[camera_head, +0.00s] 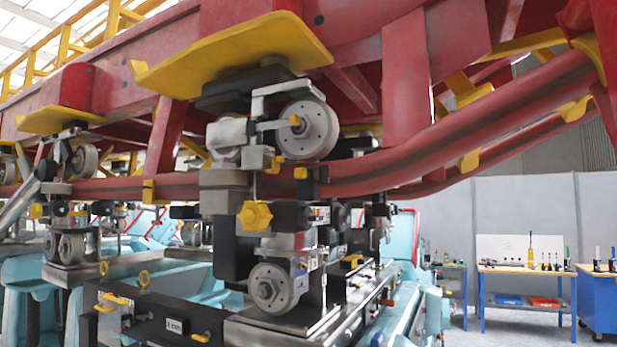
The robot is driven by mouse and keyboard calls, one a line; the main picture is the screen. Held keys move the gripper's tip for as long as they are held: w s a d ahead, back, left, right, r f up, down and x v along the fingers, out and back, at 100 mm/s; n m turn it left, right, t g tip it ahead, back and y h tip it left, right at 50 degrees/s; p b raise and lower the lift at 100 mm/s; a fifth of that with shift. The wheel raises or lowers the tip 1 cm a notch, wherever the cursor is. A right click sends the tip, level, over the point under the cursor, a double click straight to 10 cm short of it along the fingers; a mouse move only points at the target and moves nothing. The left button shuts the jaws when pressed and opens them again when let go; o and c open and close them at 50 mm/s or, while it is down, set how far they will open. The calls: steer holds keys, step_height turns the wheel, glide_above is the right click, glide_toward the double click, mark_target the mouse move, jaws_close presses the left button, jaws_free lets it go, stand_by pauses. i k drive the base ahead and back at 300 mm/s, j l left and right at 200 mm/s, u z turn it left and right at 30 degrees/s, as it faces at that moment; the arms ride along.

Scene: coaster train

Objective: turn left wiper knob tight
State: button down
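A yellow star-shaped knob (255,216) sits on the front of the wheel assembly at the picture's centre, just below the red rail. A smaller yellow knob (296,120) shows at the hub of the upper grey wheel (316,132). Smaller yellow parts (277,165) sit between these two. No label marks any of them as the left wiper knob, and I cannot tell how tight any knob is. My gripper is not clearly in view.
A thick red tubular rail (450,130) crosses in front and rises right. A yellow plate (240,50) overhangs the wheels. A lower wheel (277,288) and dark chassis (160,320) lie below. Another wheel assembly (75,205) is at left. Workbenches (525,270) stand far right.

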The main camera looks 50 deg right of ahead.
mark_target(322, 175)
steer(key=z, duration=1.4)
